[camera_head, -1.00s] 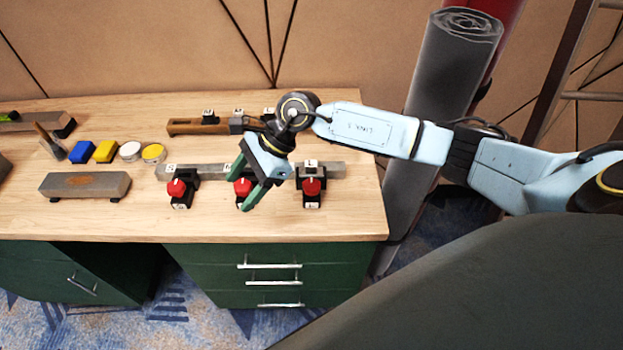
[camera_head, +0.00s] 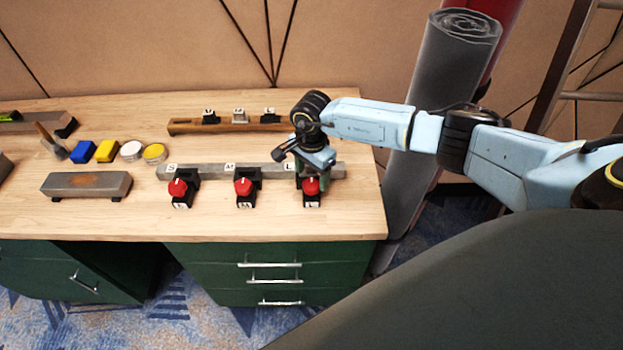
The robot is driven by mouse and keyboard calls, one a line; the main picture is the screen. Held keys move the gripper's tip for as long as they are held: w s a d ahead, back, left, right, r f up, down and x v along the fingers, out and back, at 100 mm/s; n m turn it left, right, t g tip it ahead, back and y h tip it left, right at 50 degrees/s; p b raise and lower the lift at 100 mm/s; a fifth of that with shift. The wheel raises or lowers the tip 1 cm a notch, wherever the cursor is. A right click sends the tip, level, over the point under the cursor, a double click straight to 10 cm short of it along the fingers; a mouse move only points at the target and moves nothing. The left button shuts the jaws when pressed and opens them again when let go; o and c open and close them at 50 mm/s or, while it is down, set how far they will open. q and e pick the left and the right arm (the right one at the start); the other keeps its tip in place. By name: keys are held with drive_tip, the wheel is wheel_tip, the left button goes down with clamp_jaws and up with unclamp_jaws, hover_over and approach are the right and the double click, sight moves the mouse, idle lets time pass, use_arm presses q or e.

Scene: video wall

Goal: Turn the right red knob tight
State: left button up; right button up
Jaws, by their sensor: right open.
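Three red knobs stand in a row on black clamps along a grey bar (camera_head: 212,171) on the wooden bench. The right red knob (camera_head: 311,186) is at the right end, by the label L. The middle red knob (camera_head: 243,186) and the left red knob (camera_head: 177,187) are to its left. My right gripper (camera_head: 312,178) points down over the right clamp, directly behind and above the right knob. Its green fingers are open but partly hidden by the wrist and knob, so I cannot tell whether they touch the knob. My left gripper is out of view.
A wooden bar (camera_head: 215,127) with small labelled blocks lies behind. A sharpening stone (camera_head: 86,185), blue block (camera_head: 83,151), yellow block (camera_head: 106,151) and round tins are at left. A grey roll (camera_head: 445,100) stands beyond the bench's right edge. The bench front is clear.

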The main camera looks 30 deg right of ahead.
sight(311, 184)
drive_tip(key=shift+f, duration=1.5)
drive_tip(key=c, duration=1)
